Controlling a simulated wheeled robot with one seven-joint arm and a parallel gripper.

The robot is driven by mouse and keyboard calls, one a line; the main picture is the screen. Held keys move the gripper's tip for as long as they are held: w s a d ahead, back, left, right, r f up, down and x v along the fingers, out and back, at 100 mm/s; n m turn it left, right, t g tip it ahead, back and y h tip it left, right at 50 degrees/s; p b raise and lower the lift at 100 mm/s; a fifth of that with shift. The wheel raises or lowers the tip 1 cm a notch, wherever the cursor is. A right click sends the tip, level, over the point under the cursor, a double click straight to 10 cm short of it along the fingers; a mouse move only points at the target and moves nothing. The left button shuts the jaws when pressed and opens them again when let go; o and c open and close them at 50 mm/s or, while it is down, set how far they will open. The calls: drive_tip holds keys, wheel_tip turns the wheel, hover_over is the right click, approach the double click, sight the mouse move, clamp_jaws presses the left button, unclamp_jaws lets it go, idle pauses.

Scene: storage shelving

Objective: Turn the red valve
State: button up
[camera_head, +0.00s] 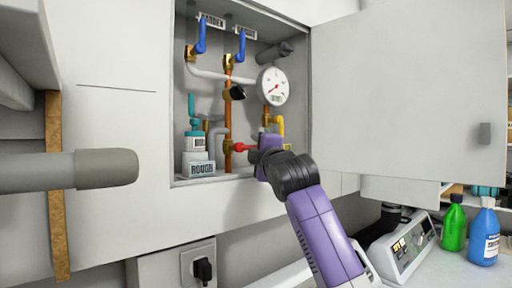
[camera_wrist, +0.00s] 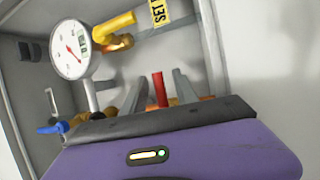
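The red valve (camera_head: 245,147) is a short red lever on a copper pipe, low inside the open wall cabinet. It also shows in the wrist view (camera_wrist: 159,89), standing between the two grey fingers of my gripper (camera_wrist: 158,77). A gap shows on each side of the red lever, so the fingers are open and not pressed on it. In the head view my gripper (camera_head: 262,144) is at the right of the red valve, and its purple body hides part of the pipework behind.
The cabinet door (camera_head: 410,90) stands open at the right. A green bottle (camera_head: 453,226) and a blue bottle (camera_head: 485,236) stand at lower right.

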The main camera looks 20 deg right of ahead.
clamp_jaws()
drive_tip(key=shift+f, duration=0.1)
idle(1.2)
